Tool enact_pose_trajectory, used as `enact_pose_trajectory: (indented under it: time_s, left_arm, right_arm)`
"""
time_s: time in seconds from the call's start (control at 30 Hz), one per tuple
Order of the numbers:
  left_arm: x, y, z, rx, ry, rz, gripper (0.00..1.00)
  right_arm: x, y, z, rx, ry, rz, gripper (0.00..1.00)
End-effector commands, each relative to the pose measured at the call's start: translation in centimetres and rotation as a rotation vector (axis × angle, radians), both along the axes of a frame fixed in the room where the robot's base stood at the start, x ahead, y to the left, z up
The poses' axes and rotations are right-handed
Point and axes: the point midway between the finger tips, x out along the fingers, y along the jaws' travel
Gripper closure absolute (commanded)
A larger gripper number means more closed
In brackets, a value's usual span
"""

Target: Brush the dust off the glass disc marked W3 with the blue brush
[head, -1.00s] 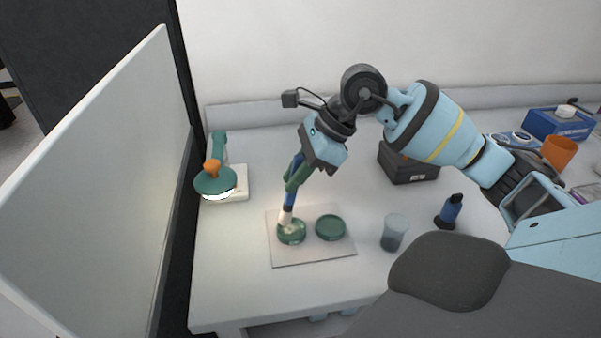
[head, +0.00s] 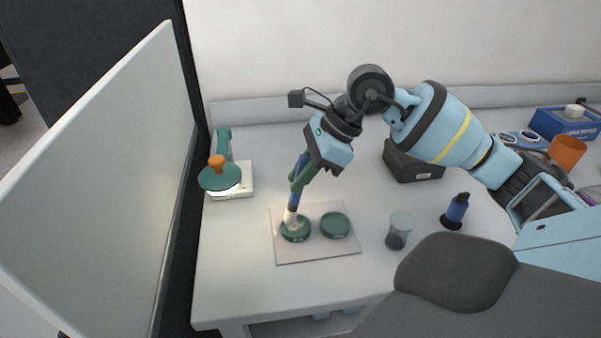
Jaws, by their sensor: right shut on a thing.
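My right gripper (head: 298,180) is shut on the blue brush (head: 290,205), which points down. The brush's pale bristles touch or hover just over the left of two round green-rimmed pieces (head: 296,230) on a light square mat (head: 315,251). The second round green piece (head: 335,225) lies just to its right on the mat. The W3 mark is too small to read, so I cannot tell which one is the W3 disc. Dust cannot be made out. My left gripper is not in view.
A green lamp-like instrument with an orange knob (head: 217,162) stands at the left. A grey translucent cup (head: 399,231), a dark blue bottle (head: 456,211) and a black box (head: 412,166) stand to the right.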

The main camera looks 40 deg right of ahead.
Motion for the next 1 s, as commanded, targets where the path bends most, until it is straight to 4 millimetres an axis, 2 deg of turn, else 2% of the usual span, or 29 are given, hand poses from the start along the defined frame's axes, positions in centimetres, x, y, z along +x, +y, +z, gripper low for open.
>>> enact_pose_trajectory:
  time_s: [1.0]
  left_arm:
    - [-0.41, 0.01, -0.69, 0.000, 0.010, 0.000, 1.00]
  right_arm:
    - [-0.78, -0.32, -0.41, -0.001, 0.000, -0.001, 1.00]
